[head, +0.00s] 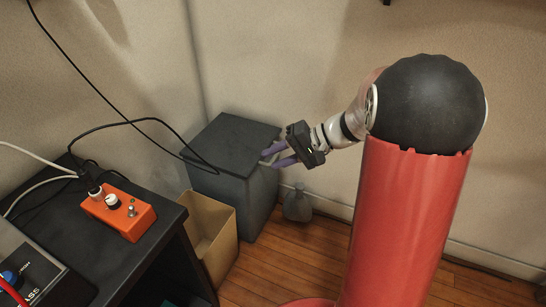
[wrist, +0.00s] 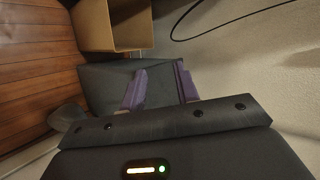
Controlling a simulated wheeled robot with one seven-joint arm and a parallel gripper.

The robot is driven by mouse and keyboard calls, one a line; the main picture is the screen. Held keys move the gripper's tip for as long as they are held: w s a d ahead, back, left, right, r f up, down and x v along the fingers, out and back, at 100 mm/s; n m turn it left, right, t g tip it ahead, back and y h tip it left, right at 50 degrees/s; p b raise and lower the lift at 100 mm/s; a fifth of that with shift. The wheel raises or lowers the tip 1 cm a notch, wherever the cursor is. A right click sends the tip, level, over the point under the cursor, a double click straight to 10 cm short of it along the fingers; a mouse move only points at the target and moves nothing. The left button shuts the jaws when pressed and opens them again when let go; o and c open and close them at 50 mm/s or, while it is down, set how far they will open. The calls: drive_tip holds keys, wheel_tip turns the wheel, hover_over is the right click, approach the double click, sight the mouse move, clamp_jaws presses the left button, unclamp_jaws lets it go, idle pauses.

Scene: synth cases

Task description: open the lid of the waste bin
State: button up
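The waste bin is a grey box (head: 262,203) in the corner, with a flat dark lid (head: 232,140) lying closed on top. My gripper (head: 270,157) is at the lid's right edge, its two purple fingers pointing left toward the bin. In the wrist view my gripper (wrist: 160,70) has its fingers apart, with nothing seen held between them. The dark grey bin (wrist: 105,88) shows behind and beside the fingers there. Whether a fingertip touches the lid or bin cannot be told.
An open tan box (head: 222,250) stands in front of the bin. A grey jug (head: 297,205) is on the floor at its right. A dark table (head: 160,250) with an orange pedal (head: 120,213) is at left. A black cable (head: 140,122) hangs across the lid's front.

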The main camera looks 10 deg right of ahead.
sight(276, 156)
drive_tip(key=w+d+f+m+t+y+b, duration=0.1)
drive_tip(key=w+d+f+m+t, duration=0.2)
drive_tip(key=w+f, duration=0.35)
drive_tip(key=w+d+f+m+t+b, duration=0.1)
drive_tip(key=w+d+f+t, duration=0.2)
drive_tip(key=w+d+f, duration=0.3)
drive_tip(key=x, duration=0.7)
drive_tip(key=shift+s+a+f, duration=0.2)
drive_tip(key=shift+a+f, duration=0.1)
drive_tip(key=shift+f, duration=0.1)
drive_tip(key=shift+c, duration=0.4)
clamp_jaws()
